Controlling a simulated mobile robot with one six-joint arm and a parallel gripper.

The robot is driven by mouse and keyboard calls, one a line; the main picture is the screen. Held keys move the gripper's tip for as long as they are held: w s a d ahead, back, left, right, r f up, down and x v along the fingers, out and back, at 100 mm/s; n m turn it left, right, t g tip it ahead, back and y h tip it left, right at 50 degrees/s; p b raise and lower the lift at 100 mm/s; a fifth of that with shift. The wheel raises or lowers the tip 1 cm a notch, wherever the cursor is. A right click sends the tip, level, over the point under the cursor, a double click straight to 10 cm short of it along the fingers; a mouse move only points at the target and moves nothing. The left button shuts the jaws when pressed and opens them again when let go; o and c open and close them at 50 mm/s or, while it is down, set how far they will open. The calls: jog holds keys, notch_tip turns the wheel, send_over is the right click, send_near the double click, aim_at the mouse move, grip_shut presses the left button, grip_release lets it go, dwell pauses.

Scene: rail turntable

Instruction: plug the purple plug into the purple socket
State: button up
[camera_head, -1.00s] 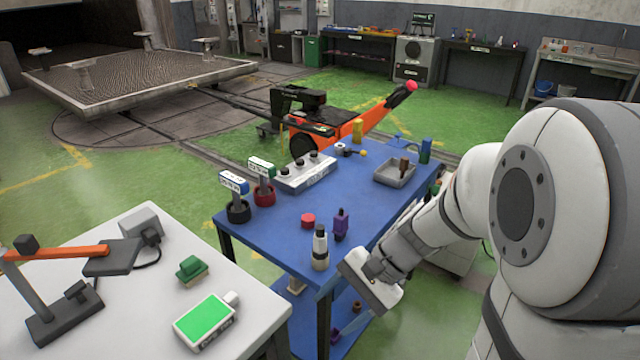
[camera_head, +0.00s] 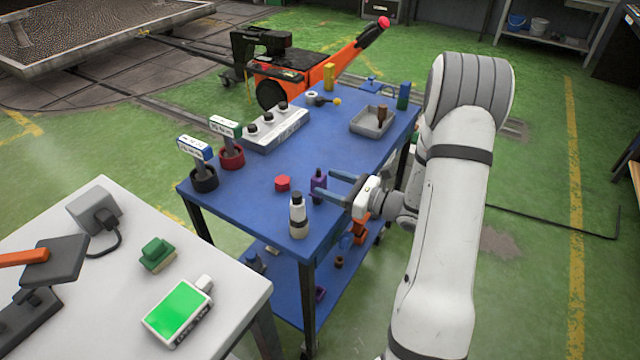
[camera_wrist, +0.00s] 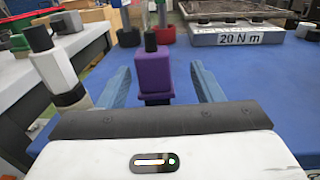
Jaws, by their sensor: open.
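The purple plug (camera_head: 318,181), a purple block with a dark top, stands upright on the blue table near its front right edge. In the wrist view the purple plug (camera_wrist: 153,76) is in the middle, between the two blue fingers. My gripper (camera_head: 326,186) is open and low over the table, reaching in from the right with a finger on either side of the plug. In the wrist view my gripper (camera_wrist: 161,72) shows a gap between each finger and the plug. I cannot make out the purple socket for certain in these views.
A white bottle with a black cap (camera_head: 298,216) stands close to the left finger. A red round piece (camera_head: 282,183) lies just behind. A grey block with knobs (camera_head: 275,130), a grey tray (camera_head: 373,121) and labelled stands are farther back. A white table (camera_head: 120,270) is at left.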

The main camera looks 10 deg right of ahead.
aim_at(312, 179)
jog(key=x, duration=0.2)
jog(key=p+x, duration=0.1)
jog(key=x, duration=0.2)
jog(key=shift+s+a+f, duration=0.15)
jog(key=shift+a, duration=0.25)
jog(key=c, duration=1)
jog(key=shift+c, duration=0.6)
